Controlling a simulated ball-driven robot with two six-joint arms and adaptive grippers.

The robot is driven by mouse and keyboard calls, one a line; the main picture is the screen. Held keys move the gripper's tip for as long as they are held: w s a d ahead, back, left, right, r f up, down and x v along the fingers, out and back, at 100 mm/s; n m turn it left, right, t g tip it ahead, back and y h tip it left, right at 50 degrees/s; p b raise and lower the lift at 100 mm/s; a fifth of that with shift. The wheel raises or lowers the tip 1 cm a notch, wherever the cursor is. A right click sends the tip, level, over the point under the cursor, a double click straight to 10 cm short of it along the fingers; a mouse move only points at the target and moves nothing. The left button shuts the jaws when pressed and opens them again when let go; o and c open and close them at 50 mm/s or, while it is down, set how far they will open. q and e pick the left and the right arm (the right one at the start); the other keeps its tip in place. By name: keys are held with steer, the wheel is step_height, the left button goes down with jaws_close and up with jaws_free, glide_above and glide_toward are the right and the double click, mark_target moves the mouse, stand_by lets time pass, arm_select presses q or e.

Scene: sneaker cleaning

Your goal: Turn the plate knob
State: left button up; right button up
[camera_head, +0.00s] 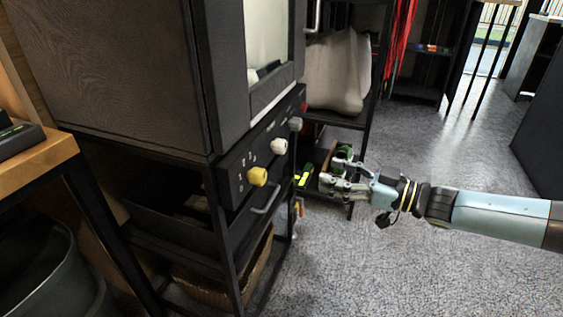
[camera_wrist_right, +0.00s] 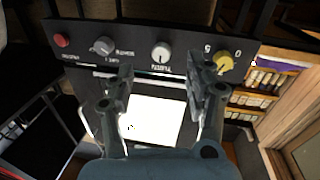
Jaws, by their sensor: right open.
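A dark control panel (camera_head: 236,172) on the front of a cabinet-like machine carries a yellow knob (camera_head: 257,176), a white knob (camera_head: 279,146), a grey knob (camera_head: 295,124) and a red button (camera_head: 303,106). I cannot read which knob is the plate knob. My right gripper (camera_head: 333,170) is open and empty, out in front of the panel and apart from it. In the right wrist view the panel appears upside down, with the white knob (camera_wrist_right: 161,52) between and beyond my open fingers (camera_wrist_right: 160,76). The yellow knob (camera_wrist_right: 223,63) is beyond the right-hand finger. My left gripper is out of view.
A shelf rack with a pale bag (camera_head: 338,72) stands behind. A wooden bench (camera_head: 38,160) is at the left. The grey floor (camera_head: 400,265) is open at the right.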

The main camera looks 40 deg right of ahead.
mark_target(285, 146)
steer(key=w+a+r+n+y+b, duration=0.1)
steer(key=w, duration=0.2)
steer(key=w+a+r+n+b, duration=0.1)
steer(key=w+a+b, duration=0.1)
steer(key=w, duration=0.2)
steer(key=w+a+r+n+g+y+b, duration=0.1)
steer(key=w+b, duration=0.1)
steer(key=w, duration=0.1)
steer(key=shift+w+a+r+n+y, duration=0.1)
steer(key=shift+w+a+n+y, duration=0.2)
steer(key=shift+w+a, duration=0.1)
steer(key=shift+w+a+b, duration=0.2)
steer(key=shift+w+b, duration=0.1)
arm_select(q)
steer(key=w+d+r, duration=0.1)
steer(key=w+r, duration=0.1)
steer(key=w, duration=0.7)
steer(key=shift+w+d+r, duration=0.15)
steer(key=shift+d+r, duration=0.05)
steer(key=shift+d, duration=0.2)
arm_select(e)
jaws_close()
